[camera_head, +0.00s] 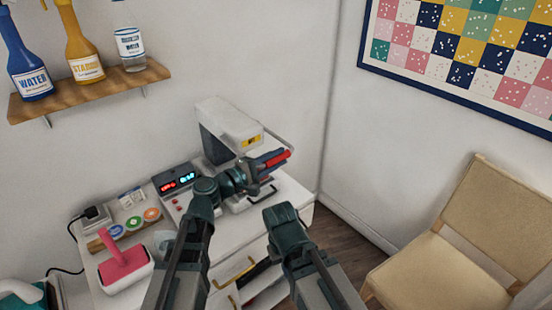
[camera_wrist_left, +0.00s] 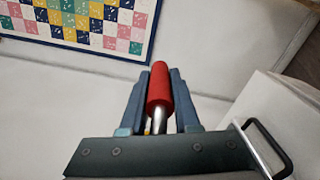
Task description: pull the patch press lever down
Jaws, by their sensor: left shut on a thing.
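The patch press (camera_head: 228,122) is a white machine with a dark column, standing at the right end of the white cabinet top. Its lever has a red grip (camera_head: 279,158), which sticks out to the right of the press head. My left gripper (camera_head: 268,162) is shut on this red grip. In the left wrist view, the red grip (camera_wrist_left: 159,84) lies between the two blue-grey fingers, with its metal rod running toward the palm. A dark end of my right arm shows lower down, in front of the cabinet; its fingers do not show.
A control box (camera_head: 176,181) with lit digits stands left of the press. A pink-handled tool (camera_head: 124,268) and coloured discs (camera_head: 134,222) are farther left. A shelf (camera_head: 95,90) with bottles hangs above. A chair (camera_head: 440,275) stands at right, with bare floor between.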

